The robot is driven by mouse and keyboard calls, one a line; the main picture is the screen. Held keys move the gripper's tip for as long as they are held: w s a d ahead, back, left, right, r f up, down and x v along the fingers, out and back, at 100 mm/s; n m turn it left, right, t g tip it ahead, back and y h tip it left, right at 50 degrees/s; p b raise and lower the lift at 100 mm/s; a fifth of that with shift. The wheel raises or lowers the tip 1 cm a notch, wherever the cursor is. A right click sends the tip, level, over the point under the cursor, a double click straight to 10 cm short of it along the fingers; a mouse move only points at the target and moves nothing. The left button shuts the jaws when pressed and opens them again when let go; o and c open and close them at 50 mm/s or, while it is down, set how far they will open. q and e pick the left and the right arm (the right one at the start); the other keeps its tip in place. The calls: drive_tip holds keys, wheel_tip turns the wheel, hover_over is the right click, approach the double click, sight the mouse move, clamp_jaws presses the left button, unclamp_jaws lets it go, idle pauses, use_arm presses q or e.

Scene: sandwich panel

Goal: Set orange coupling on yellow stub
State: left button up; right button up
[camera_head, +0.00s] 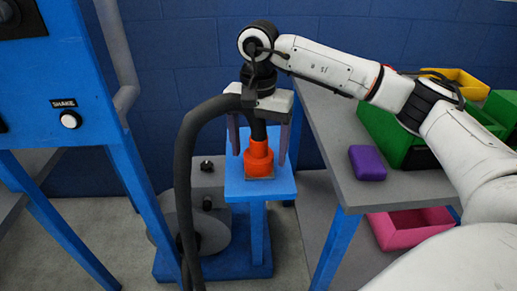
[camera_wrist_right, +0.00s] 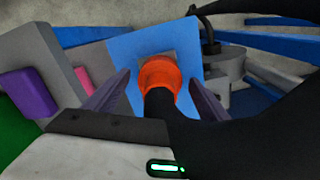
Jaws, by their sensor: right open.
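The orange coupling (camera_head: 258,158) sits upright on the small blue stand, at the end of a thick black hose. It also shows in the right wrist view (camera_wrist_right: 160,78), with the black hose (camera_wrist_right: 160,115) running from it toward the camera. A grey plate lies under the coupling; I see no yellow stub, and the coupling may hide it. My right gripper (camera_head: 262,155) is open above the stand, with one purple-grey finger on each side of the coupling and a gap to it. The gripper's fingers also show in the right wrist view (camera_wrist_right: 160,88). My left gripper is not in view.
The blue stand (camera_head: 284,188) is narrow. A grey pump-like machine (camera_head: 207,185) stands to its left, with the hose (camera_head: 184,190) hanging in front. A grey table (camera_head: 335,130) at right holds a purple block (camera_head: 367,162) and green bins (camera_head: 378,122). A blue SHAKE panel (camera_head: 50,85) stands at left.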

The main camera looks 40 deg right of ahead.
wheel_tip(320, 180, up, 9)
drive_tip(key=shift+r+p, duration=0.1)
drive_tip(key=shift+p, duration=0.4)
drive_tip(key=shift+r, duration=0.4)
